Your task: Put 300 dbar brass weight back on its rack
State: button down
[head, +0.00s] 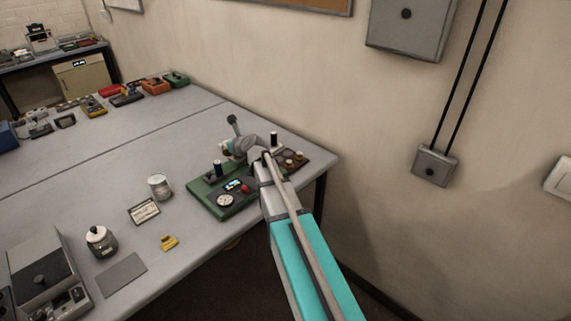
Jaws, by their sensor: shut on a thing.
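My gripper (229,151) is at the end of my arm, above the back of a green instrument (203,200) near the table's right end. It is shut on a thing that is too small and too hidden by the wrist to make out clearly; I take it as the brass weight. A dark brown rack (303,163) with small round brass and dark weights (290,155) and a black-topped post (274,139) stands right of the gripper, at the table's corner. My forearm and wrist hide part of the rack's left side. The weight markings cannot be read.
The green instrument carries a dark blue post (217,168), a display and a dial. A metal can (159,187), a label card (144,211), a glass jar (101,242) and a yellow piece (169,242) lie left. The wall (330,110) is close behind the rack.

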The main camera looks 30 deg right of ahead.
jog(key=s+d+f+m+h+b, duration=0.1)
jog(key=s+d, duration=0.1)
jog(key=d, duration=0.7)
jog(key=s+d+f+m+h+b, duration=0.1)
jog(key=d+f, duration=0.1)
jog(key=d, duration=0.8)
jog(key=shift+s+f+t+h+b, duration=0.15)
jog(key=shift+s+t+h+b, duration=0.15)
jog(key=shift+s+b, duration=0.1)
jog(key=shift+w, duration=0.1)
jog(key=w+d+f+b, duration=0.1)
jog(key=w+f+b, duration=0.2)
jog(key=w, duration=0.1)
jog(key=w+d+f+b, duration=0.2)
jog(key=w+f+b, duration=0.1)
jog(key=w, duration=0.1)
jog(key=w+d+f+b, duration=0.2)
jog(key=w+f+b, duration=0.1)
jog(key=w, duration=0.1)
jog(key=shift+w+d+f+b, duration=0.2)
jog(key=shift+w+f+b, duration=0.35)
jog(key=shift+f+b, duration=0.2)
jog(key=shift+s+f+b, duration=0.1)
jog(key=shift+f+b, duration=1.2)
